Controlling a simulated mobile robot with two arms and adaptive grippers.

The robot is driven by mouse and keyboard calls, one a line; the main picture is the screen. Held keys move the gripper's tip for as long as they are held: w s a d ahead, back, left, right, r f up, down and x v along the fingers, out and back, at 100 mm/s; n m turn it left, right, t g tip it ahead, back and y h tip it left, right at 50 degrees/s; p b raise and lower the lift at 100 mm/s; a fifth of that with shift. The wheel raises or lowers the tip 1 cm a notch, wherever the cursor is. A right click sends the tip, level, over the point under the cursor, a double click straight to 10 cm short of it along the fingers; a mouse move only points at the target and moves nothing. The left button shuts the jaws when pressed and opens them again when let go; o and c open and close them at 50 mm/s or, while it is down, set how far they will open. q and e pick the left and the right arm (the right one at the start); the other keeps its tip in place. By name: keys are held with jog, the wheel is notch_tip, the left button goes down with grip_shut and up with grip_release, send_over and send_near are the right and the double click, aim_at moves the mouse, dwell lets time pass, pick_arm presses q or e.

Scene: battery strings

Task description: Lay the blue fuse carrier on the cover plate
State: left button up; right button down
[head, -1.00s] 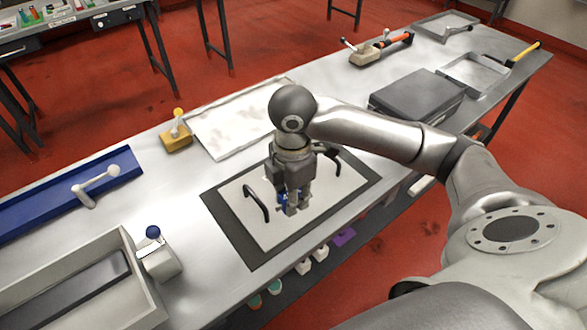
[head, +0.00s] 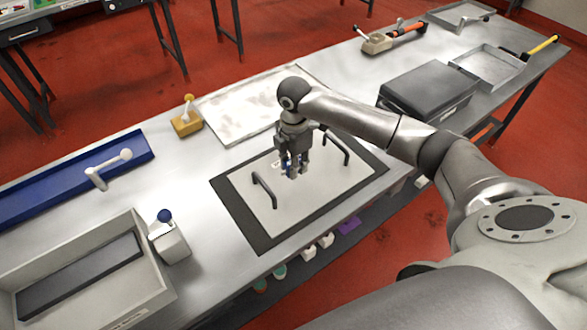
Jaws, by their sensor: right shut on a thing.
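The cover plate (head: 300,203) is a pale panel with a dark border and two black handles, lying on the metal bench. My right gripper (head: 293,176) points down over the plate, between the two handles. It is shut on the blue fuse carrier (head: 286,163), of which only a small blue part shows between the fingers. I cannot tell whether the carrier touches the plate. My left gripper is not in the view.
Black handles (head: 265,190) stand up on both sides of the gripper. A grey case (head: 427,90) is to the right, a white sheet (head: 235,115) behind, a yellow block (head: 186,122) and a grey block with a blue knob (head: 170,242) to the left. A tray (head: 150,285) sits at front left.

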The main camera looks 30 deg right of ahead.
jog(key=shift+w+d+f, duration=0.15)
jog(key=shift+w+f, duration=0.35)
jog(key=shift+f, duration=0.45)
jog(key=shift+w+d+f, duration=0.1)
jog(key=shift+f, duration=1.2)
jog(key=shift+f, duration=0.1)
jog(key=c, duration=1.2)
grip_release()
notch_tip(320, 180, up, 12)
jog(key=shift+r+b, duration=0.15)
jog(key=shift+b, duration=0.2)
